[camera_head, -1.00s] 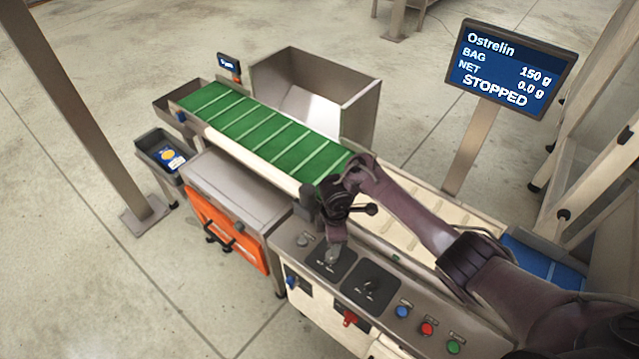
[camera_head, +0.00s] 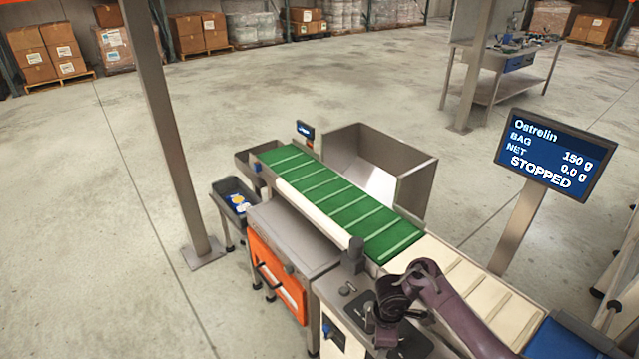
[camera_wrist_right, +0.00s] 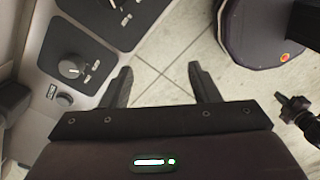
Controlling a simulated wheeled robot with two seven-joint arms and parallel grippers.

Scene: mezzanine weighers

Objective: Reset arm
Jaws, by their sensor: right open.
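My right arm comes in from the lower right in the head view. Its dark gripper (camera_head: 386,328) hangs over the control panel of the weigher, near the bottom edge. In the right wrist view the two fingers of the right gripper (camera_wrist_right: 160,78) are apart with nothing between them. They point over the tiled floor, beside the panel with its round knob (camera_wrist_right: 72,69). My left gripper does not show in the head view.
A green conveyor belt (camera_head: 345,208) runs to a cream belt (camera_head: 485,290). A metal hopper (camera_head: 408,180) stands behind. The screen (camera_head: 555,155) reads STOPPED. A grey bin (camera_head: 236,205) and a post (camera_head: 165,130) stand left. Open floor lies beyond.

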